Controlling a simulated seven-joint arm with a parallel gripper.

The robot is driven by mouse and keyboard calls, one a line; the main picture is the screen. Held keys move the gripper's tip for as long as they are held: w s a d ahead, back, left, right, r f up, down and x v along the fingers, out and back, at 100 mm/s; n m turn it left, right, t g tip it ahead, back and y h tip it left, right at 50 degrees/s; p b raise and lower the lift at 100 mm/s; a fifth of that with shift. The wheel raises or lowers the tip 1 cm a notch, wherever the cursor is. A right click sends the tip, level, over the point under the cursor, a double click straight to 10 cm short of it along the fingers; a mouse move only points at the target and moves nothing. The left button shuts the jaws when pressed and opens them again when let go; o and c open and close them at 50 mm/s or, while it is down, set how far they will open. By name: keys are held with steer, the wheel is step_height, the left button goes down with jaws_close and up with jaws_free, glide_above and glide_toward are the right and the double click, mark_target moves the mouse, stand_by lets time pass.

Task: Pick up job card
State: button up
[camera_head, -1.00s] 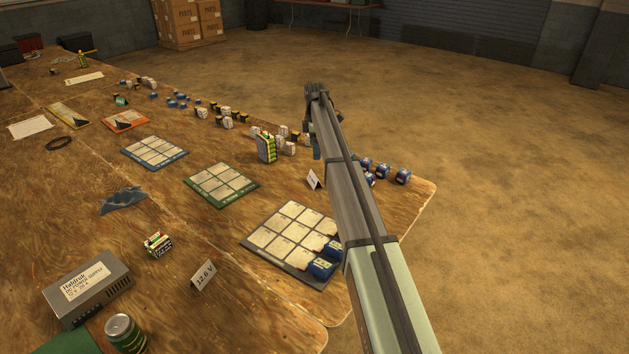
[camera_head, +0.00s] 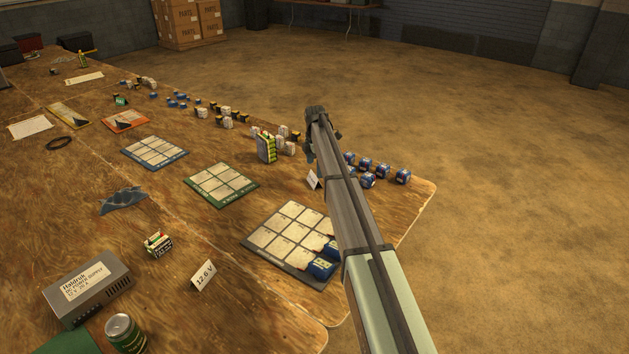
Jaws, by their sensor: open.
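Several cards are in view, and I cannot tell for sure which is the job card. A folded white card marked 12.6 V (camera_head: 204,275) stands on the wooden table at the front. A smaller folded card (camera_head: 313,180) stands beside my arm, near the table's right edge; its print is too small to read. My gripper (camera_head: 309,148) is at the far end of my arm, above the table's right side, behind the smaller card. It is open and seems empty. Its fingers are mostly hidden by the arm.
A grid tray (camera_head: 254,243) holds blue blocks (camera_head: 321,267) beneath my arm. More blue blocks (camera_head: 403,176) stand near the right edge. A battery pack (camera_head: 266,148) stands left of my gripper. A power supply (camera_head: 87,287) and a can (camera_head: 124,333) are at front left.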

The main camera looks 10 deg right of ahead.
mark_target(315, 179)
steer(key=shift+w+a+f, duration=0.1)
steer(key=shift+w+f, duration=0.05)
steer(key=shift+f, duration=2.65)
steer(key=c, duration=0.8)
